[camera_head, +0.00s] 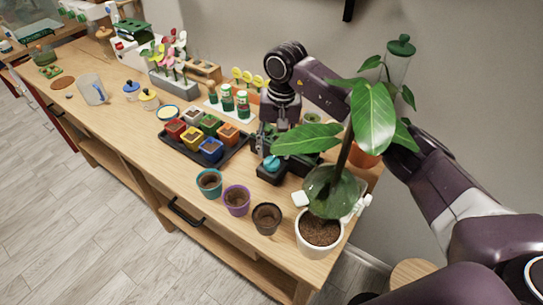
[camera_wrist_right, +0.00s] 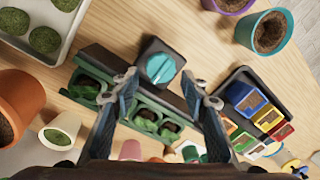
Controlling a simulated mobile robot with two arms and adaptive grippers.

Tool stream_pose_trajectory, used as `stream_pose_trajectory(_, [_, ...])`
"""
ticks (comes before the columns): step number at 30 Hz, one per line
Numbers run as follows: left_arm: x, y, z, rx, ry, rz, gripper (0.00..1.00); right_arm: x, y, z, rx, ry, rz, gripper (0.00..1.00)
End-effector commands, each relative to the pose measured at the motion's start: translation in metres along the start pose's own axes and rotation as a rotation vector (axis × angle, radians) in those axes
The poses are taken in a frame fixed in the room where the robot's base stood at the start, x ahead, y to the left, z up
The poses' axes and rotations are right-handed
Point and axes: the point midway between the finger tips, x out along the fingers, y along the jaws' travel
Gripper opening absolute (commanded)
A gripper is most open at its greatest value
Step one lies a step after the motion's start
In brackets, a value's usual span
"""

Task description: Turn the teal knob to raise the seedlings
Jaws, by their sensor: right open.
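The teal knob (camera_head: 271,163) sits on a small dark box at the front of the seedling device, behind the small pots. In the right wrist view the knob (camera_wrist_right: 160,69) is seen from above, with a ridge across its top. Green seedlings in dark holes (camera_wrist_right: 145,118) lie low in the device beside the knob box. My right gripper (camera_wrist_right: 158,85) is open, its two fingertips apart on either side of the knob in the picture; I see no contact with it. In the head view the gripper is largely dark against the device. My left gripper is not in view.
A large-leaved plant (camera_head: 375,117) in a white pot (camera_head: 320,236) stands close on the right and hides part of my right arm. Teal, purple and black pots line the front edge. A black tray (camera_head: 197,156) of coloured pots stands left of the knob. Bare wood (camera_head: 140,140) lies farther left.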

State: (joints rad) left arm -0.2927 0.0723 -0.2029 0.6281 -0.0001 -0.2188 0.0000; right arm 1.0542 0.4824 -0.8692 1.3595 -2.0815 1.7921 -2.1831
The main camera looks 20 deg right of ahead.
Motion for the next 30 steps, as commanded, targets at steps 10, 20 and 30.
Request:
stream_pose_trajectory(10, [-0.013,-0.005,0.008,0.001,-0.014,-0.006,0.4,0.038,-0.001,0.001,0.002,-0.001,-0.004,0.41])
stream_pose_trajectory(20, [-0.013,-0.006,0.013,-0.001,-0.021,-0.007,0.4,0.04,-0.001,0.0,0.002,0.0,-0.004,0.34])
stream_pose_trajectory(30, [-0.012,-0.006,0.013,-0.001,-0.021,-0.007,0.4,0.04,-0.001,0.0,0.005,0.0,-0.004,0.09])
